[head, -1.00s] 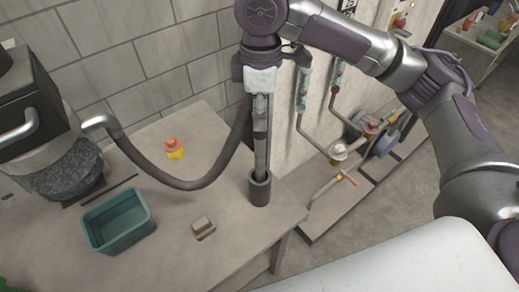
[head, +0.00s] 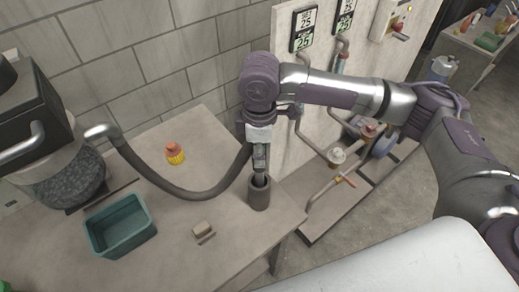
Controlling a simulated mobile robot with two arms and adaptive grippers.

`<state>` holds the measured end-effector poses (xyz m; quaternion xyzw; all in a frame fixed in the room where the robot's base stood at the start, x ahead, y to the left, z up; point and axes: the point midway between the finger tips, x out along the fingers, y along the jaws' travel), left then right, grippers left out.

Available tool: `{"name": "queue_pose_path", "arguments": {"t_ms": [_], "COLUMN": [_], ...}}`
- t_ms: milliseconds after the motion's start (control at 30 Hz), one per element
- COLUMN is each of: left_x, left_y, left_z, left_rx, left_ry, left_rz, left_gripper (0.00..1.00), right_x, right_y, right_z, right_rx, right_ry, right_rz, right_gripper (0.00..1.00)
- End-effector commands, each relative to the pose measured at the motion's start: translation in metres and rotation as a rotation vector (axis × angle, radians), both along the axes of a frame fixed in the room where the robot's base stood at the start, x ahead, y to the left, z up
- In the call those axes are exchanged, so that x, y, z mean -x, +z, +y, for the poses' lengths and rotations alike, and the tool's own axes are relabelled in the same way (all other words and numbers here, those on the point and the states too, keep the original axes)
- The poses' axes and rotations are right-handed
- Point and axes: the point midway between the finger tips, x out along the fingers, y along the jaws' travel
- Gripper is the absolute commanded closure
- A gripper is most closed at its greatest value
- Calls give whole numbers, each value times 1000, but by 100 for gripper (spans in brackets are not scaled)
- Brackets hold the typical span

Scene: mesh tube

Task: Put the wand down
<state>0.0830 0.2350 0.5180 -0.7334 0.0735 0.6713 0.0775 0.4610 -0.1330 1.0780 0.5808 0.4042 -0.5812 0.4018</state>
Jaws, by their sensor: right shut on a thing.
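The wand (head: 260,170) is a grey tube held upright by my right gripper (head: 260,150), which is shut on it. Its lower end is inside a dark grey cylindrical holder (head: 259,196) near the right edge of the table. The holder's walls hide the wand's tip, so I cannot tell whether it touches the bottom. A thick grey hose (head: 190,186) runs from the wand area in a sagging loop to the machine (head: 62,165) at the left. My left gripper is not in view.
On the table (head: 165,245) stand a teal bin (head: 121,226), a small brown block (head: 203,231) and an orange-and-yellow bottle (head: 175,153). A panel with gauges and pipes (head: 335,157) stands close at the right. A block wall is behind.

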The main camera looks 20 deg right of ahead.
Motion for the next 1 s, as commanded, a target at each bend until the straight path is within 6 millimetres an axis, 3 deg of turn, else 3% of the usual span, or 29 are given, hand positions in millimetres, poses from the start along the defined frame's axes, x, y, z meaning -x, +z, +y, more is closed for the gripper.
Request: {"name": "queue_pose_path", "arguments": {"t_ms": [67,100,233,533,667,1000], "left_x": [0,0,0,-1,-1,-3], "left_y": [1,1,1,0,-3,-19], "left_z": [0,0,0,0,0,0], "left_rx": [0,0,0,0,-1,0], "left_ry": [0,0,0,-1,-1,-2], "left_rz": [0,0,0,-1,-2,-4], "left_gripper": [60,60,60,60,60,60], "right_x": [0,0,0,0,-1,-1], "right_y": [-2,-2,-2,-1,8,76], "right_z": [0,0,0,0,1,1], "right_rx": [0,0,0,-1,-2,-2], "right_ry": [0,0,0,1,0,1], "right_rz": [1,0,0,0,-4,-5], "right_gripper": [100,63,41,41,41,41]}}
